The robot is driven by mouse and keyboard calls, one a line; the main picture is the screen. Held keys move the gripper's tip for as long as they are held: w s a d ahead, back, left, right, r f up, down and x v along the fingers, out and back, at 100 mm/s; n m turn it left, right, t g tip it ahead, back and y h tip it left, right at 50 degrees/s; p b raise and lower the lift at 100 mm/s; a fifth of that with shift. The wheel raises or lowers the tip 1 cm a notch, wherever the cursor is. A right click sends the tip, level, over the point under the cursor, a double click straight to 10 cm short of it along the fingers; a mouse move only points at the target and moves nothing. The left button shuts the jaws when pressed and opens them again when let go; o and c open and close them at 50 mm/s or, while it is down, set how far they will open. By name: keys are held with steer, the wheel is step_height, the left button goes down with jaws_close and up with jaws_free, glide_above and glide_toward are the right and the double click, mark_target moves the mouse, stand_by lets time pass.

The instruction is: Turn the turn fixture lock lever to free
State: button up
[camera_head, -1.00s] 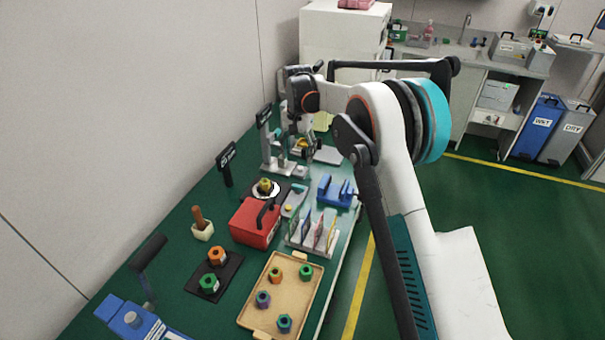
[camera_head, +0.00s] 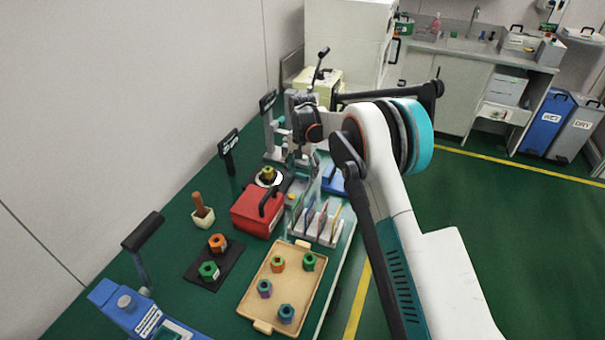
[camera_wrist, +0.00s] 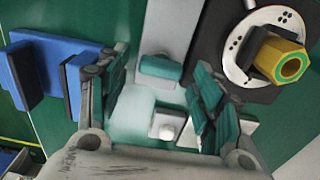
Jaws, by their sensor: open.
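My gripper (camera_wrist: 165,105) is open, pointing down over a pale grey plate (camera_wrist: 172,25). A small teal-topped block (camera_wrist: 160,68) and a white round knob (camera_wrist: 167,131) show between its spread fingers; I cannot tell for certain which part is the lock lever. Beside the plate, a black base (camera_wrist: 210,50) carries a white dial disc (camera_wrist: 240,65) with a yellow-green hex piece (camera_wrist: 282,60); the hex piece also shows in the head view (camera_head: 268,173). In the head view my gripper (camera_head: 300,168) hides most of the grey plate area. No finger clearly touches anything.
A blue stand (camera_wrist: 38,65) lies left of my fingers in the wrist view. In the head view, a red box (camera_head: 257,213), a rack of coloured plates (camera_head: 320,225) and a tan tray (camera_head: 283,290) stand nearer. A black sign (camera_head: 228,150) stands near the wall.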

steer(key=shift+f, duration=0.1)
steer(key=c, duration=1.1)
steer(key=shift+o, duration=0.2)
steer(key=shift+n, duration=0.3)
steer(key=n+p, duration=0.1)
steer(key=n, duration=0.2)
steer(key=shift+a, duration=0.1)
steer(key=n, duration=0.5)
steer(key=shift+a+p, duration=0.1)
steer(key=shift+p, duration=0.25)
steer(key=n, duration=0.4)
steer(key=shift+n, duration=0.3)
steer(key=n, duration=0.4)
steer(key=shift+s+a+n+p, duration=0.1)
steer(key=shift+n+p, duration=0.2)
steer(key=shift+p, duration=0.05)
